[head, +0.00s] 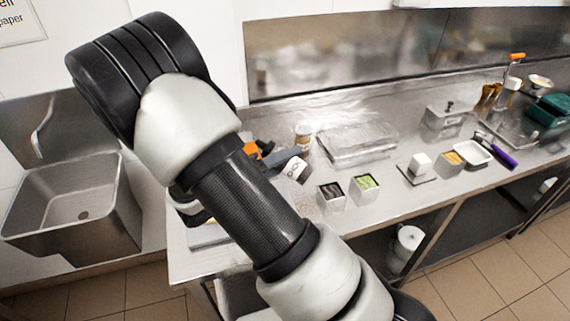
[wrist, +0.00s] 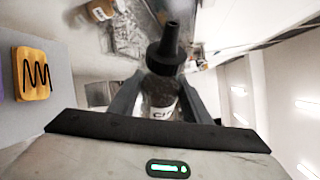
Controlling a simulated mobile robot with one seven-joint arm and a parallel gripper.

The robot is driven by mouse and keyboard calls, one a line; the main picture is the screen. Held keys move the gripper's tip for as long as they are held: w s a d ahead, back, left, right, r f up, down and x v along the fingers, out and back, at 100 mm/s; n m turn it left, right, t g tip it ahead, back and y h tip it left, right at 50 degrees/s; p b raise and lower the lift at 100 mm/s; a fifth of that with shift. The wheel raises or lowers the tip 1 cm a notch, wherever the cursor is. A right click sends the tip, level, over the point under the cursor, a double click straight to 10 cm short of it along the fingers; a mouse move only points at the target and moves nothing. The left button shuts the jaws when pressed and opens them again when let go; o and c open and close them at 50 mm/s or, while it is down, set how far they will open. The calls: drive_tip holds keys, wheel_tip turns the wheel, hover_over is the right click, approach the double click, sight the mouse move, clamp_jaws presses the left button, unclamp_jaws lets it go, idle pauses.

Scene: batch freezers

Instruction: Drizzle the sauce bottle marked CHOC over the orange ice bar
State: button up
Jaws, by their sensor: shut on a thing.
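My gripper (wrist: 158,98) is shut on a sauce bottle (wrist: 162,88) with a black nozzle cap and a white label, of which only the first letters show. In the head view the bottle (head: 296,169) is tilted above the counter's left end. In the wrist view the orange ice bar (wrist: 32,74) lies to the left of the bottle, apart from it. A dark zigzag line runs across the bar's top. The bar sits on a grey surface. In the head view my arm hides most of that area.
On the counter (head: 400,190) stand a dark-filled tub (head: 331,195), a green-filled tub (head: 365,189), a white block (head: 420,164) and a clear-covered tray (head: 357,144). A brown jar (head: 303,132) stands behind the bottle. A sink (head: 75,205) is at left.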

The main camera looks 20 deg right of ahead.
drive_tip(key=shift+r, duration=0.2)
wheel_tip(320, 180, up, 2)
drive_tip(key=m+y, duration=0.1)
drive_tip(key=m, duration=0.2)
drive_tip(key=shift+r+m+t+y, duration=0.2)
drive_tip(key=shift+m+t+y, duration=0.1)
drive_tip(key=shift+y, duration=0.1)
idle(0.3)
drive_tip(key=m+y+b, duration=0.1)
drive_tip(key=r+m+t+y+b, duration=0.1)
drive_tip(key=m+b, duration=0.1)
drive_tip(key=shift+r+m+t+y+b, duration=0.3)
drive_tip(key=shift+m+t+y+b, duration=0.3)
drive_tip(key=shift+m+b, duration=0.95)
drive_tip(key=shift+n+b, duration=0.25)
drive_tip(key=shift+b, duration=0.25)
drive_tip(key=shift+r, duration=0.2)
